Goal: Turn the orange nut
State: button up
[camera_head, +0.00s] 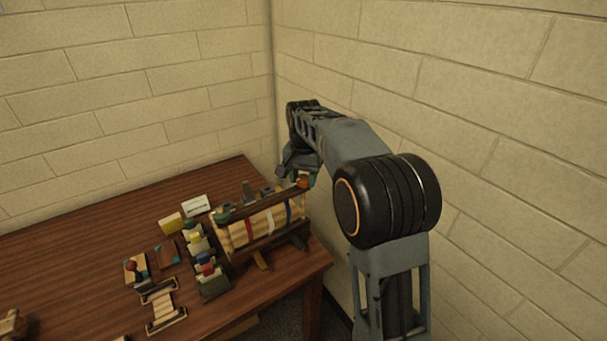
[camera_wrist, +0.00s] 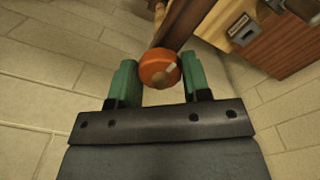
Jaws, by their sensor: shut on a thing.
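The orange nut (camera_wrist: 159,66) is a round knob with a pale mark on its face, at the end of a dark wooden bar (camera_wrist: 178,22). In the head view my arm reaches down over the frame's right end, and my gripper (camera_head: 308,174) partly hides that end.
The frame stands on a brown wooden table (camera_head: 70,240) near its right edge. Small blocks with coloured knobs (camera_head: 208,268), a yellow block (camera_head: 170,222) and a white card (camera_head: 196,204) lie to its left. Brick walls (camera_head: 450,90) stand close behind and right. The table's far left is clear.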

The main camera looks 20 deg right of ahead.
jog(key=shift+m+p, duration=0.35)
jog(key=shift+m, duration=0.75)
jog(key=o, duration=0.9)
notch_tip(320, 180, up, 14)
jog(key=shift+f+p, duration=0.1)
jog(key=shift+p, duration=0.3)
